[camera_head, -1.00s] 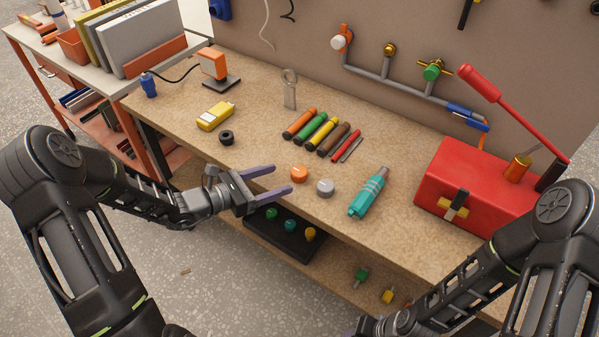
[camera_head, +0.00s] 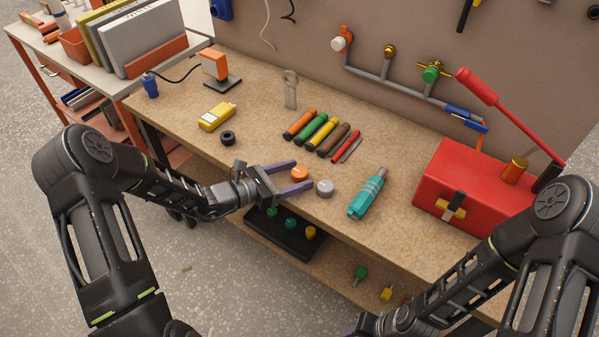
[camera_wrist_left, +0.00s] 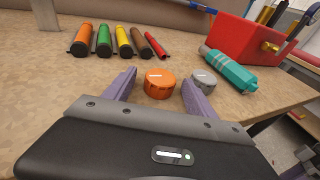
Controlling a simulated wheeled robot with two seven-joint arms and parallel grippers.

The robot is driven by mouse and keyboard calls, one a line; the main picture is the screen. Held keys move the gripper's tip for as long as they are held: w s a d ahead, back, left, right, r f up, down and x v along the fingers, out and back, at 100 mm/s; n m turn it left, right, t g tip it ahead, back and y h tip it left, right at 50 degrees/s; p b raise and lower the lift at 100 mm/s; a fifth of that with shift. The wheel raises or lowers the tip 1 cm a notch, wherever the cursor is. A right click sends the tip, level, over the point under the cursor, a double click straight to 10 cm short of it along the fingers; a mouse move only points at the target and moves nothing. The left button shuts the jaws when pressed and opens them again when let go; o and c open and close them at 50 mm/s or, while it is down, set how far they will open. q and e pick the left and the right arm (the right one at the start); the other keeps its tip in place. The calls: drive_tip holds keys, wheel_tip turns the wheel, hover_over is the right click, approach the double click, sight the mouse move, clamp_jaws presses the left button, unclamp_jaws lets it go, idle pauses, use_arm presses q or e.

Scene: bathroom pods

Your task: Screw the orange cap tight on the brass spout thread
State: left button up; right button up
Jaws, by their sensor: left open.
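The orange cap (camera_head: 300,172) stands on the workbench near its front edge. In the left wrist view the orange cap (camera_wrist_left: 159,84) sits between the tips of my open left gripper, with a gap visible on its left side. My left gripper (camera_head: 303,174) is low over the bench edge, fingers to either side of the cap. The brass spout (camera_head: 390,49) sticks out of the grey pipe on the back wall, uncapped; its thread is too small to make out. My right gripper (camera_head: 357,327) is mostly cut off at the bottom edge.
A grey cap (camera_head: 325,188) stands close beside the right finger. A teal tool (camera_head: 368,194) and red toolbox (camera_head: 468,188) lie to the right, several coloured tubes (camera_head: 327,135) behind. A white cap (camera_head: 338,45) and green cap (camera_head: 430,74) sit on the neighbouring pipe outlets.

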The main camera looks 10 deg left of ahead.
use_arm(q)
drive_tip(key=shift+c, duration=0.5)
clamp_jaws()
idle(0.5)
